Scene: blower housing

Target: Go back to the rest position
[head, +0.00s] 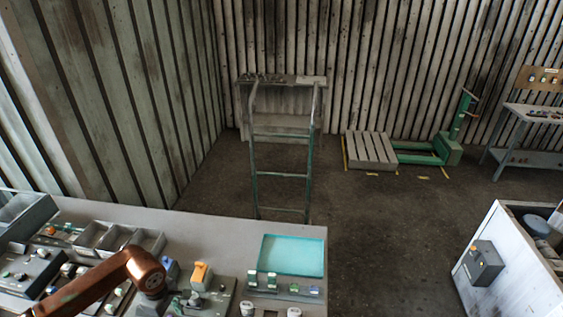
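A copper-brown arm link of mine, ending in a rounded joint, reaches in from the lower left over the grey workbench (205,228). No gripper fingers can be made out at it, and whatever lies beyond the joint is hidden or cut off by the bottom edge. My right arm and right gripper do not show. An orange-topped part (200,275) and a blue part (171,271) are on the bench just right of the joint, among small grey fixtures. I cannot tell whether the arm touches anything there.
Grey bins (120,238) and a teal tray (292,256) lie on the bench. A ladder-like frame (282,174) stands behind it. A pallet (370,151), a green pallet jack (447,147) and a side table (535,113) are farther back. A white cabinet (507,268) is at right. The floor between is clear.

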